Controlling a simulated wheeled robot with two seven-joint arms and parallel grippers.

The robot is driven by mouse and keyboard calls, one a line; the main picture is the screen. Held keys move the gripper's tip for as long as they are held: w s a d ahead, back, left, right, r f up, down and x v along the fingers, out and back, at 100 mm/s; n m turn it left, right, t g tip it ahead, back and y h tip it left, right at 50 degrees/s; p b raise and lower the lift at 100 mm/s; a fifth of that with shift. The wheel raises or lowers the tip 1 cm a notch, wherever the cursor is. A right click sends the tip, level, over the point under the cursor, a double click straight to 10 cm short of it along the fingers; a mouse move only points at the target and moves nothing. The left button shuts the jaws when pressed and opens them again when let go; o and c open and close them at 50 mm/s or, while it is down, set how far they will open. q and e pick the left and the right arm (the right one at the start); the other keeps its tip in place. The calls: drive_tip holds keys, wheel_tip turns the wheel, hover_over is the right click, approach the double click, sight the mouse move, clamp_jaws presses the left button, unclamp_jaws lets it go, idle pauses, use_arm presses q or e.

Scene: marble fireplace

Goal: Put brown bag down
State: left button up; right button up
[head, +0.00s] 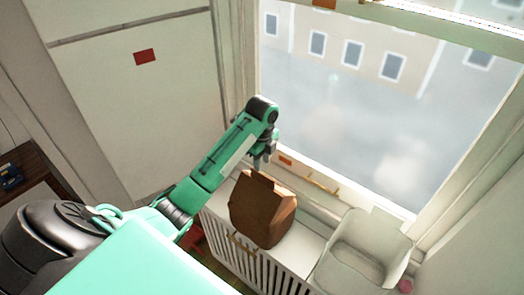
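A brown paper bag (262,212) with a folded top is upright at the white slatted ledge (226,200) below the window. My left gripper (261,165) points down at the top edge of the bag. Its fingers are small and overlap the bag's top in the picture, so I cannot tell whether they are shut on it or apart from it. Whether the bag's base rests on the ledge is also unclear. My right gripper is not in view.
A white open container (362,252) stands to the right of the bag, with a small pink object (405,286) beside it. A large window (370,110) is behind. A dark wooden table (35,178) holding a small blue item (11,179) is at far left.

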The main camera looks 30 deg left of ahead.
use_arm(q)
drive_tip(key=shift+r, duration=2.4)
drive_tip(key=shift+s, duration=0.1)
